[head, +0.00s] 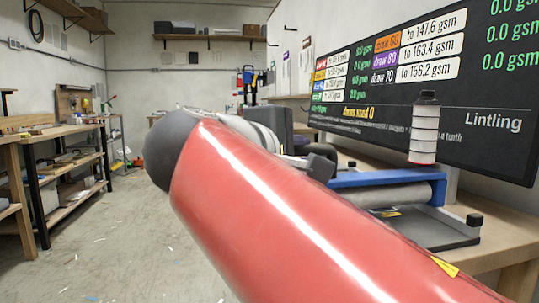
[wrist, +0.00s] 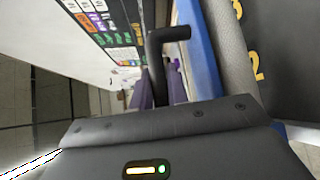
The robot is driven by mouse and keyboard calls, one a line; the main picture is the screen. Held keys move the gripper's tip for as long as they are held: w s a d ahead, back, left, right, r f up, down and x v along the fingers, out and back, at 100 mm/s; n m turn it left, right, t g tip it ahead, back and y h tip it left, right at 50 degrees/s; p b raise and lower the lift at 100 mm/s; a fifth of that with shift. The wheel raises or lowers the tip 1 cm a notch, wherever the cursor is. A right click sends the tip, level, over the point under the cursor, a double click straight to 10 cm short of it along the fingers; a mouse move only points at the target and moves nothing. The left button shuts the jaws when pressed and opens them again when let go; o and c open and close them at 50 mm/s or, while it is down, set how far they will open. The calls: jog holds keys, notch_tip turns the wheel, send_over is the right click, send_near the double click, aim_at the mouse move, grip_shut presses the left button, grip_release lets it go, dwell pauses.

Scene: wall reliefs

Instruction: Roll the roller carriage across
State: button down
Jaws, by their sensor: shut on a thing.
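The roller carriage has a blue frame (head: 385,179) and a grey roller (head: 400,194) on the bench at right in the head view. Its blue beam (wrist: 198,45) and roller (wrist: 230,40) also show in the wrist view. A black L-shaped handle (wrist: 156,60) stands beside the blue beam. My gripper (wrist: 160,92) is shut on this handle, with a purple finger shape on each side of it. In the head view my red arm hides much of the carriage's left side and the grip itself.
A dark bed plate (wrist: 285,65) with yellow numbers lies beside the roller. A canister (head: 424,130) stands before the black wall board (head: 500,150). The wooden bench (head: 520,230) runs at right. Shelves (head: 75,175) stand far left; the floor (head: 130,240) between is mostly clear.

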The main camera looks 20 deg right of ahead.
jog(key=s, duration=0.2)
jog(key=s+a, duration=0.1)
jog(key=s, duration=0.2)
jog(key=shift+f, duration=0.1)
jog(key=c, duration=1.4)
grip_release()
jog(key=shift+s, duration=0.15)
jog(key=shift+o, duration=0.2)
jog(key=shift+a, duration=0.1)
jog(key=v, duration=0.7)
jog(key=shift+s+a, duration=0.2)
jog(key=shift+a, duration=0.1)
